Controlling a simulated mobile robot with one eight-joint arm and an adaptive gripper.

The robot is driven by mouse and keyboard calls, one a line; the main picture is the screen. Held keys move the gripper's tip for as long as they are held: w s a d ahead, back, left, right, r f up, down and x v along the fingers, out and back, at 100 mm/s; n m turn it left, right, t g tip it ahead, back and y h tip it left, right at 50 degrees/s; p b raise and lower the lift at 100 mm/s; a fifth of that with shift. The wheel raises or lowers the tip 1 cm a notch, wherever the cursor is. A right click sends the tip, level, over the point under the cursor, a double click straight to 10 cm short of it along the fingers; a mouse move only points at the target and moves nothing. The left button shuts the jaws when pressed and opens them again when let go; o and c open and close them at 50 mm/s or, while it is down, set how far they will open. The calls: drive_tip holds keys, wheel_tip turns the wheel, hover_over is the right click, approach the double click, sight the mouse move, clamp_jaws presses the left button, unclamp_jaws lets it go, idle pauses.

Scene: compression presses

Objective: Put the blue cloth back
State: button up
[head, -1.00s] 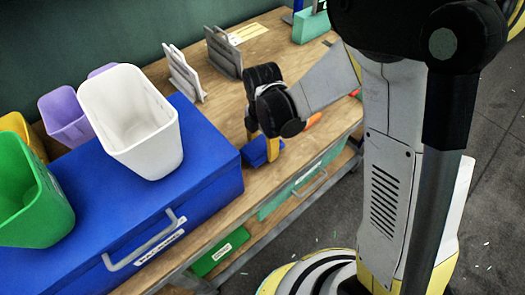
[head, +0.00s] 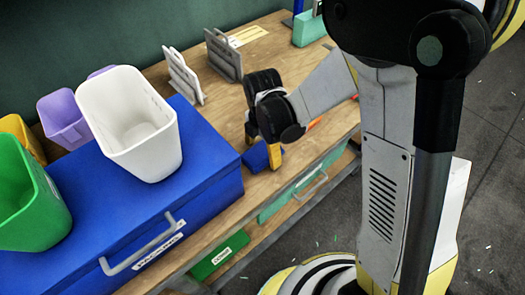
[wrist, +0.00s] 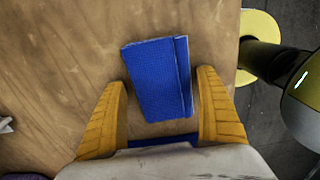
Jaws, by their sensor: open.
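The blue cloth (wrist: 157,78) lies folded on the wooden bench top. In the wrist view it sits between and just ahead of the tips of my gripper (wrist: 163,85), whose yellow fingers are apart, one on each side. In the head view the cloth (head: 255,158) shows beside the yellow fingers of my gripper (head: 264,152), partly hidden by them. My gripper is open and points down at the cloth. Whether a finger touches the cloth I cannot tell.
A blue toolbox (head: 215,170) stands left of the cloth, carrying a white bin (head: 130,120) and a green bin (head: 30,200). Grey racks (head: 222,55) stand at the back of the bench (head: 230,110). The bench's front edge is close to the cloth.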

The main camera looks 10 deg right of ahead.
sight(263, 152)
wheel_tip(263, 152, up, 12)
drive_tip(key=p, duration=0.4)
drive_tip(key=s+d+r+m+t, duration=0.3)
drive_tip(key=s+d+r+m, duration=0.2)
drive_tip(key=m, duration=0.7)
drive_tip(key=s+d+r+m+t, duration=0.4)
drive_tip(key=s+d+r+m, duration=0.2)
drive_tip(key=m, duration=0.6)
drive_tip(key=shift+d+r+m, duration=0.4)
drive_tip(key=shift+d+r, duration=0.75)
drive_tip(key=shift+r, duration=0.25)
